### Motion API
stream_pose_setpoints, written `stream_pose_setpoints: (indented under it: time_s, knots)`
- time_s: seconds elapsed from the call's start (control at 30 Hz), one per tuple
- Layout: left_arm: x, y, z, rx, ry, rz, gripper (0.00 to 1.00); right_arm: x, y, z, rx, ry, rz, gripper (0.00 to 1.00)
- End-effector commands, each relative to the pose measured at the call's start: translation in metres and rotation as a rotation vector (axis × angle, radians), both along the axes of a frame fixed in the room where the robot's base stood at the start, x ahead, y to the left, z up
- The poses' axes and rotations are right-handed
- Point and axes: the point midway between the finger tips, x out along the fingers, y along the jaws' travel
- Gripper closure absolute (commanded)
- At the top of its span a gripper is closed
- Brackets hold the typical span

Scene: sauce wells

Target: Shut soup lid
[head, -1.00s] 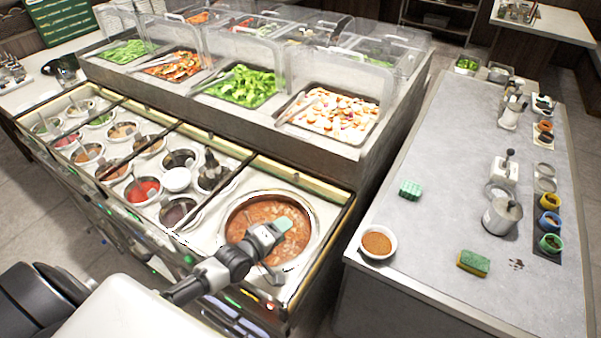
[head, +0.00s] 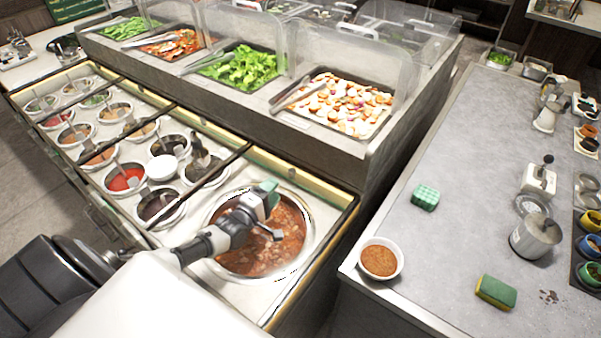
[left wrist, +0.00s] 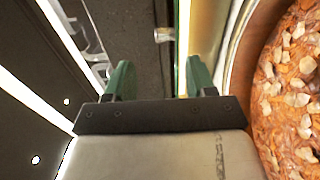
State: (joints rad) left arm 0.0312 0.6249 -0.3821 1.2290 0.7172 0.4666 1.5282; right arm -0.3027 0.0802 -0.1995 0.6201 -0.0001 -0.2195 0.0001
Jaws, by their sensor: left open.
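The soup pot is set in the counter, with brown soup (head: 265,250) showing inside its metal rim (head: 312,240). In the left wrist view the soup (left wrist: 290,85) and rim are at the right edge. I cannot make out a lid, and the soup surface is uncovered apart from my arm in front of it. My left gripper (head: 268,196) appears over the upper part of the pot in the head view. Its green fingers (left wrist: 160,78) are spread apart and empty in the left wrist view. My right gripper is not in view.
Sauce wells (head: 126,178) fill the counter left of the pot. Food trays (head: 345,104) behind clear guards stand at the back. The side counter (head: 455,240) holds a soup bowl (head: 380,260), a green block (head: 425,198), a sponge (head: 495,292) and a metal pot (head: 533,238); its middle is largely clear.

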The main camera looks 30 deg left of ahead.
Motion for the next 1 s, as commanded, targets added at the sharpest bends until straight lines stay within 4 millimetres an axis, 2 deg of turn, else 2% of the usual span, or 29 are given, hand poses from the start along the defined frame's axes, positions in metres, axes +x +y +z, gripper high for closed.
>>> stream_pose_setpoints:
  time_s: [0.03, 0.23, 0.5, 0.7, 1.0]
  knots:
    - [0.001, 0.0, -0.008, 0.0, -0.001, 0.0, 0.45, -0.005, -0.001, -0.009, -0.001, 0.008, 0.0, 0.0]
    - [0.017, -0.002, -0.009, 0.0, -0.005, 0.0, 0.45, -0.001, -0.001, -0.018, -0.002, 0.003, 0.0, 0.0]
    - [0.068, -0.005, -0.011, 0.0, -0.005, 0.0, 0.45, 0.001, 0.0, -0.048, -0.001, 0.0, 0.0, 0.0]
    - [0.096, -0.008, -0.01, 0.001, -0.003, 0.0, 0.45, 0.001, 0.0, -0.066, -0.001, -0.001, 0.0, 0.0]
    - [0.108, -0.009, -0.006, 0.0, 0.0, -0.001, 0.45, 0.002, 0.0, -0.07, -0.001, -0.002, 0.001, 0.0]
